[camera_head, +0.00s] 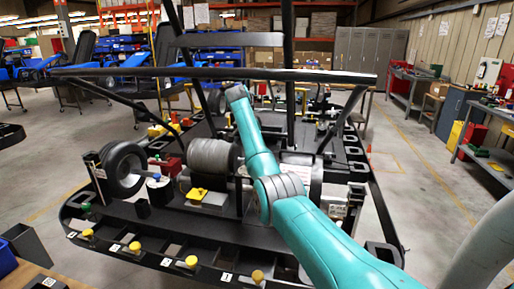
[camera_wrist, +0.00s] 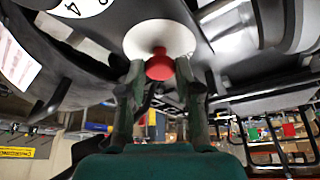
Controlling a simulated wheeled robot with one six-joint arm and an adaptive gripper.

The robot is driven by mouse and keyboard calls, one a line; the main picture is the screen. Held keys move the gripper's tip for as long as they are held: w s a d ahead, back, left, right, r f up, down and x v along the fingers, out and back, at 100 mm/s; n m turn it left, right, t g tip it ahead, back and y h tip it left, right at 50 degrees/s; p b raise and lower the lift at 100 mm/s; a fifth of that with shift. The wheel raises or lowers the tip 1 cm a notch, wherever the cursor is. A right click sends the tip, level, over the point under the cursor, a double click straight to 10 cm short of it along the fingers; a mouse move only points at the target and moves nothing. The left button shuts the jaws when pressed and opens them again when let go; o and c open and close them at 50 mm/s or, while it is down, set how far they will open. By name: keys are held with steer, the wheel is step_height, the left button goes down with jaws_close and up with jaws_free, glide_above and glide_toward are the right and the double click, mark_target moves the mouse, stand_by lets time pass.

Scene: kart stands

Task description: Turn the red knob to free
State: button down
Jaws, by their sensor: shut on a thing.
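The red knob (camera_wrist: 159,67) is in the upper middle of the wrist view, in front of a white round disc (camera_wrist: 160,38). My gripper (camera_wrist: 161,72) has one finger on each side of the knob and is shut on it. The fingers partly cover the disc's lower edge. I cannot read any mark on the disc, so the knob's setting does not show. In the head view my teal arm reaches over the kart stand (camera_head: 130,233); my gripper and the red knob cannot be made out there.
A white dial marked 4 (camera_wrist: 80,5) is near the knob. Black bars of a frame (camera_wrist: 270,95) run close on the right. In the head view, a long dark bar (camera_head: 215,73) crosses above the stand. Several yellow knobs (camera_head: 191,261) line its front edge. A workbench (camera_head: 485,150) stands right.

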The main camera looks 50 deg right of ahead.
stand_by(0.3)
steer(key=c, duration=0.8)
jaws_free()
steer(key=v, duration=1.2)
